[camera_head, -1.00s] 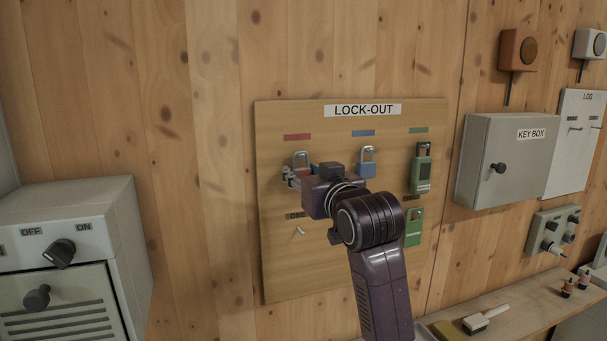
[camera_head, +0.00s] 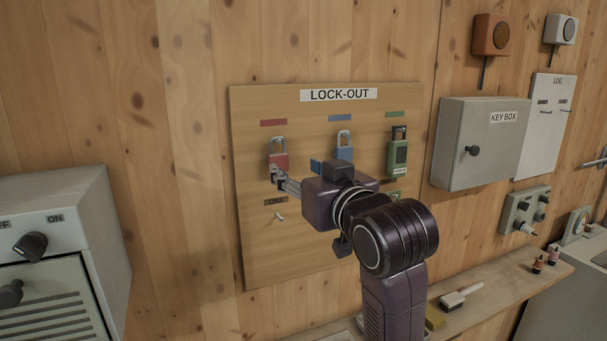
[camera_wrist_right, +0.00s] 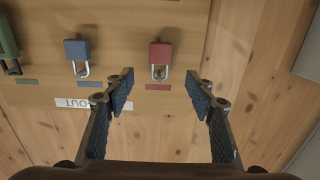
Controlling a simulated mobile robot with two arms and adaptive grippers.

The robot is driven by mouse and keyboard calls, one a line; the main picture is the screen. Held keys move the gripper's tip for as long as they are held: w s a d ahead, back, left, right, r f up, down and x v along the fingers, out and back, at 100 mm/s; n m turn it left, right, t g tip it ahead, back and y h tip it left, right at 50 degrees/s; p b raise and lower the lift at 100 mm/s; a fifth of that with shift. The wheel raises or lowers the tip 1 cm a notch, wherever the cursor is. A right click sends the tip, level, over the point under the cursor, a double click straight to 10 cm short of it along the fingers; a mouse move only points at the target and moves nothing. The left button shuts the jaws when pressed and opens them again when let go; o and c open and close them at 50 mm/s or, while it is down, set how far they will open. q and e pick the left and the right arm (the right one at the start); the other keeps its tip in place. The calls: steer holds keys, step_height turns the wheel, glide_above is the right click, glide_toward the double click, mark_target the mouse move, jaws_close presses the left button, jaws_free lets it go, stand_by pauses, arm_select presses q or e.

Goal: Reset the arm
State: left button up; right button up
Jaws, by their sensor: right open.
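My right gripper (camera_head: 277,180) is in front of the lock-out board (camera_head: 255,245), just below the red padlock (camera_head: 278,161) in the head view. In the right wrist view its two fingers (camera_wrist_right: 164,95) are spread wide with nothing between them. That view is upside down, and the red padlock (camera_wrist_right: 160,54) hangs on the board beyond the fingers, apart from them. The blue padlock (camera_head: 344,153) hangs beside it, partly hidden low down by my gripper. The green lock (camera_head: 398,158) hangs further right. My left gripper is not in view.
A grey key box (camera_head: 480,145) and a log board (camera_head: 546,125) are on the wall at right. A shelf (camera_head: 500,290) with a brush (camera_head: 461,296) runs below. A cabinet with an OFF/ON knob (camera_head: 31,246) stands at left. The wall between cabinet and board is clear.

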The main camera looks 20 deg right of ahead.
steer(key=s+f+g, duration=0.2)
steer(key=s+f, duration=0.1)
steer(key=f, duration=0.8)
steer(key=s+f+g, duration=0.3)
steer(key=f, duration=0.7)
steer(key=s+f+g, duration=0.2)
steer(key=s+f, duration=0.1)
steer(key=f, duration=0.8)
steer(key=s+f+n+g, duration=0.1)
steer(key=s+f+g, duration=0.6)
steer(key=s+f, duration=1.6)
step_height(320, 180, down, 30)
steer(key=s+g+b, duration=0.1)
steer(key=s+b, duration=0.2)
steer(key=b, duration=0.5)
arm_select(q)
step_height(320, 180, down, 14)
steer(key=b, duration=0.6)
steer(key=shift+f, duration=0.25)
arm_select(e)
steer(key=s+d+f, duration=0.1)
steer(key=s+f, duration=0.7)
steer(key=f, duration=0.4)
steer(key=s+d+f+g+h, duration=0.1)
steer(key=s+d+f, duration=0.1)
steer(key=s+f, duration=0.7)
step_height(320, 180, down, 4)
steer(key=shift+r+n+g, duration=0.2)
steer(key=shift+n+g, duration=0.1)
steer(key=shift+n, duration=0.1)
